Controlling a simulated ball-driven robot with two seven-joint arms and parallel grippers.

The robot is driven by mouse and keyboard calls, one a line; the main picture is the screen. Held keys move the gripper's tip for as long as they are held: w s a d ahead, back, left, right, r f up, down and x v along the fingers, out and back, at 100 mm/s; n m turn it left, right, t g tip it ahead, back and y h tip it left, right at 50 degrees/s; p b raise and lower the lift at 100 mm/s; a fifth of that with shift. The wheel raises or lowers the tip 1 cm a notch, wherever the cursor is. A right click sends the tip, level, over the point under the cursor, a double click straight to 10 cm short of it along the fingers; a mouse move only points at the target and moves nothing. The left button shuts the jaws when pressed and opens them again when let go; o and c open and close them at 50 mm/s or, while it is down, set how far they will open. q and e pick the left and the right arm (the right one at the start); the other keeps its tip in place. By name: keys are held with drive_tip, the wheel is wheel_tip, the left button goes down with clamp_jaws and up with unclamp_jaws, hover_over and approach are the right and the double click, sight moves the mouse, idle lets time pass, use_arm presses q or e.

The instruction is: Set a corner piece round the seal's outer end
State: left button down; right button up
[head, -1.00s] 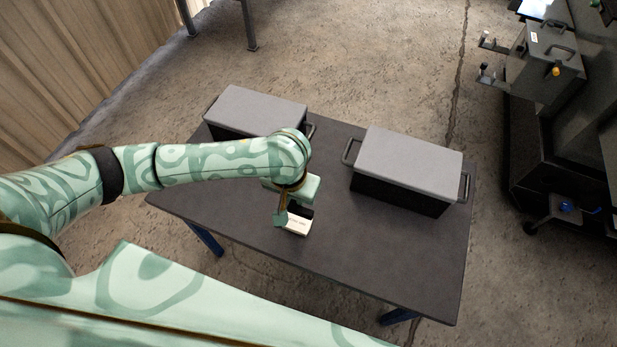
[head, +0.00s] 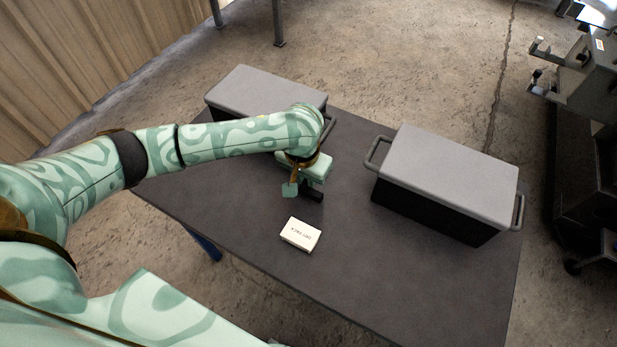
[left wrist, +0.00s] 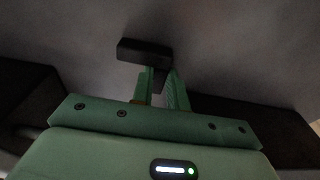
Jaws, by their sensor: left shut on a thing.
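My left gripper (head: 303,188) is above the dark table, its fingers pointing down. It is shut on a small black piece (left wrist: 145,52), which I take to be the corner piece. In the left wrist view the piece sticks out past the fingertips, and part of it shows between the green fingers. In the head view only a dark bit of it (head: 313,195) shows under the gripper. I cannot make out its full shape. I cannot make out the seal or its outer end in either view. My right gripper is not in view.
A white packet (head: 300,234) lies on the table (head: 240,225) in front of the gripper. Two lidded grey boxes, one at the back left (head: 268,88) and one at the right (head: 452,170), stand on it. Dark grey equipment (head: 590,85) stands beyond, at the right edge. The table's front is clear.

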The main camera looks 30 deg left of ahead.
use_arm(q)
drive_tip(key=shift+r, duration=0.15)
drive_tip(key=c, duration=1.4)
unclamp_jaws()
